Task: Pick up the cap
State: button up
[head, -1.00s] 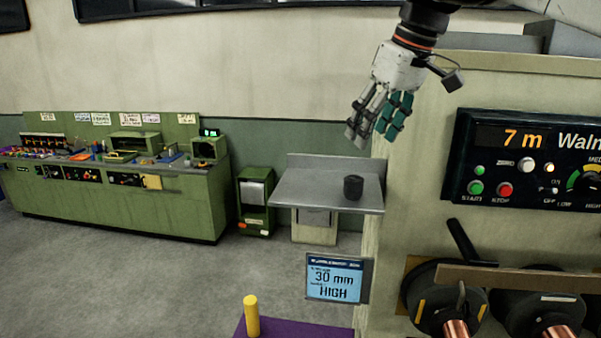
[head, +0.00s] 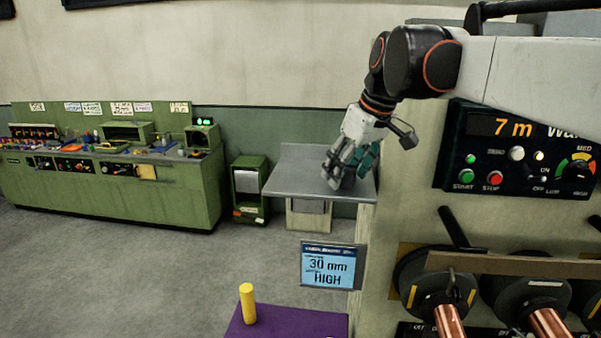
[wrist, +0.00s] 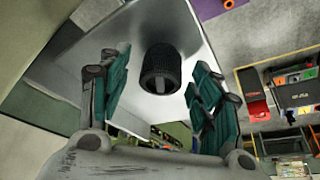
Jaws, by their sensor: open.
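The cap looks to be the dark, ribbed, round piece (wrist: 161,69) standing on the grey metal shelf (wrist: 110,65) in the wrist view. It lies between and beyond the fingers of my gripper (wrist: 158,100), which are spread wide with nothing between them. I cannot tell the exact gap between fingertips and cap.
A cream machine panel (head: 405,200) rises just right of the shelf. A small display sign (head: 332,266) and a yellow peg (head: 247,303) on a purple surface (head: 285,325) stand in front.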

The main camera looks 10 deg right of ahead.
jog(key=shift+w+a+f, duration=0.1)
jog(key=shift+f, duration=0.15)
jog(key=c, duration=1.3)
jog(key=shift+r, duration=0.15)
